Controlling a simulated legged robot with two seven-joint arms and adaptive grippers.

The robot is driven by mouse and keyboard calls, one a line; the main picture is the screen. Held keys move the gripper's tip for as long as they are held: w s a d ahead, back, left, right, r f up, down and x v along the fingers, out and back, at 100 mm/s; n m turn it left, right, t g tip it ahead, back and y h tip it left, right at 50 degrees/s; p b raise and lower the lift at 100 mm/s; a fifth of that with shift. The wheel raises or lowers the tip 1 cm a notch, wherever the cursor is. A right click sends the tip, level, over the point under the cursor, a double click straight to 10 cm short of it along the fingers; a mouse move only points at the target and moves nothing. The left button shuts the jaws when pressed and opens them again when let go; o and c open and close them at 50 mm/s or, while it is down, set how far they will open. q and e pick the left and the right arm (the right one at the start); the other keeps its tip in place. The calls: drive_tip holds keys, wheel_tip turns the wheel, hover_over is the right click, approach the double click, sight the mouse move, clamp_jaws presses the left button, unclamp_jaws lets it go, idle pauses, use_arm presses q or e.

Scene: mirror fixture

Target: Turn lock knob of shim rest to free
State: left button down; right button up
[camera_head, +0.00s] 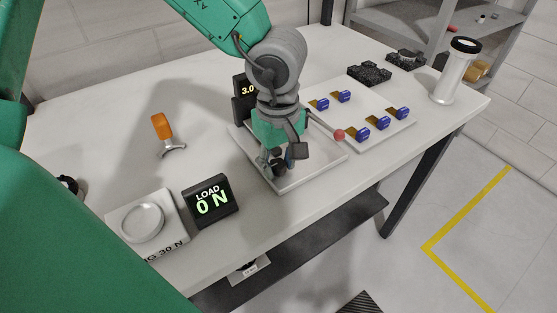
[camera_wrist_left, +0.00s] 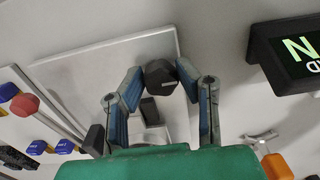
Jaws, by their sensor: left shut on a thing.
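My left gripper (camera_head: 279,168) is over the front of a pale square plate (camera_head: 318,168), which looks like the shim rest. In the left wrist view the gripper (camera_wrist_left: 162,72) has its two fingers on either side of a dark faceted knob (camera_wrist_left: 160,78) with a light mark on its top, and it is shut on it. The knob stands by one edge of the plate (camera_wrist_left: 95,65). In the head view the fingers largely hide the knob, so I cannot read its setting. My right gripper is not in view.
A display reading 3.0 (camera_head: 248,89) stands behind the plate. A red ball (camera_head: 339,134) is to the right, near a tray (camera_head: 388,132) of blue-tagged pieces. A load display (camera_head: 211,200) reads 0 N, beside a scale (camera_head: 143,222). An orange-handled tool (camera_head: 161,126) lies left.

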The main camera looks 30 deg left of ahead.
use_arm(q)
drive_tip(key=shift+w+a+r, duration=0.1)
drive_tip(key=shift+w, duration=0.1)
drive_tip(key=shift+r+n+p, duration=0.15)
drive_tip(key=shift+n+p, duration=0.45)
drive_tip(key=shift+p, duration=0.45)
drive_tip(key=n+p, duration=0.4)
drive_tip(key=p, duration=0.1)
drive_tip(key=shift+a, duration=0.1)
drive_tip(key=n+p, duration=0.2)
drive_tip(key=shift+n, duration=0.4)
drive_tip(key=n+p, duration=0.2)
drive_tip(key=n, duration=0.2)
drive_tip(key=shift+n, duration=0.3)
drive_tip(key=n, duration=0.1)
drive_tip(key=n+p, duration=0.1)
drive_tip(key=n, duration=0.1)
drive_tip(key=shift+f, duration=0.25)
drive_tip(key=shift+n, duration=1.2)
drive_tip(key=shift+s+f, duration=0.1)
drive_tip(key=shift+s, duration=0.05)
